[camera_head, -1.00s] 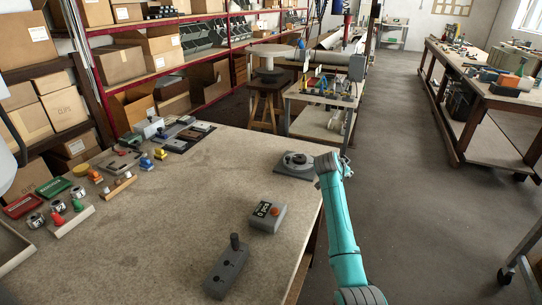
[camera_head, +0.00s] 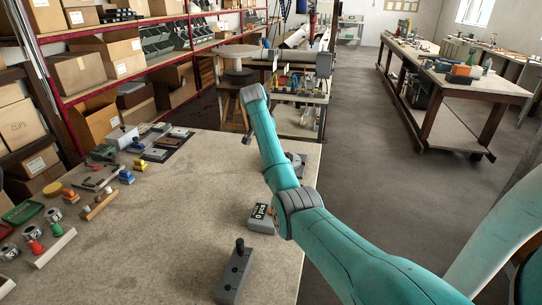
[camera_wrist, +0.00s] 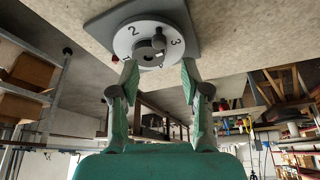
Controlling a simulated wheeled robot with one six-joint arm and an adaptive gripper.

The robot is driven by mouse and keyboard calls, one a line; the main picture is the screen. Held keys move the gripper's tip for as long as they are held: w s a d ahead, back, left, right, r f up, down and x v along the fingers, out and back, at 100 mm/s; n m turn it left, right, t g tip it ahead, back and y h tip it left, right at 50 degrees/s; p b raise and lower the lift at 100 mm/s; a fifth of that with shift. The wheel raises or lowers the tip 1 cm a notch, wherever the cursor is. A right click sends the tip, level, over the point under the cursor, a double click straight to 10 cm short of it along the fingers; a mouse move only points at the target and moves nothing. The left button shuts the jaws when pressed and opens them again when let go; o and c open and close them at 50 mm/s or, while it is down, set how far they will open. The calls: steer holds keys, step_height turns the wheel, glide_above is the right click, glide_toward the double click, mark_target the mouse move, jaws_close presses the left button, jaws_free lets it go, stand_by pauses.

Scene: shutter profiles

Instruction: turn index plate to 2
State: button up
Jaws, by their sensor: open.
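The index plate (camera_wrist: 125,43) is a light round disc with the numerals 2 and 3 on its face and a dark grey knob (camera_wrist: 150,46) at its middle. It sits on a grey square base (camera_wrist: 181,17) on the table. In the head view the index plate (camera_head: 298,159) is mostly hidden behind my arm. My gripper (camera_wrist: 159,65) is open and empty in the wrist view. Its two fingers stand apart, their tips near the disc's lower rim in the picture. I cannot tell whether they touch it.
A grey box (camera_head: 261,218) with a display stands on the table (camera_head: 170,230) near my arm. A grey block with an upright dark peg (camera_head: 234,277) is in front. Small parts and trays line the table's left side. The table's middle is clear.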

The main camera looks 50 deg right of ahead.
steer(key=x, duration=0.7)
steer(key=shift+d+f, duration=0.1)
steer(key=shift+d, duration=0.1)
jaws_close()
